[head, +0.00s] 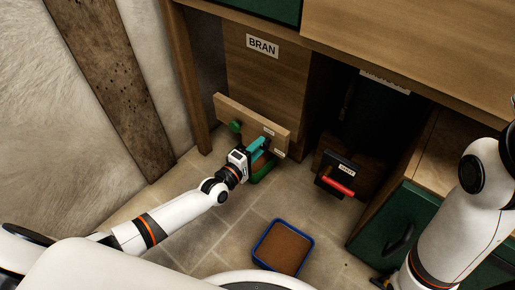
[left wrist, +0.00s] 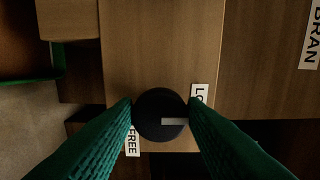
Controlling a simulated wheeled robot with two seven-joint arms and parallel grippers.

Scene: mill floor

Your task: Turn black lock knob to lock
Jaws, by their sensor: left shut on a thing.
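The black lock knob (left wrist: 160,112) is round, with a pale pointer bar that points right in the left wrist view. It sits on a wooden board (left wrist: 160,45), between a label reading FREE (left wrist: 132,141) at lower left and a partly covered label starting LO (left wrist: 199,92) at upper right. My left gripper (left wrist: 160,120) is shut on the knob, one green ribbed finger on each side. In the head view the left gripper (head: 259,150) is at the board's (head: 245,118) right end and hides the knob.
The BRAN panel (head: 262,80) stands behind. A dark box with a red handle (head: 336,187) is to the right. A blue-rimmed tray (head: 309,256) of brown material lies on the tiled floor. Green drawers (head: 385,218) stand at right.

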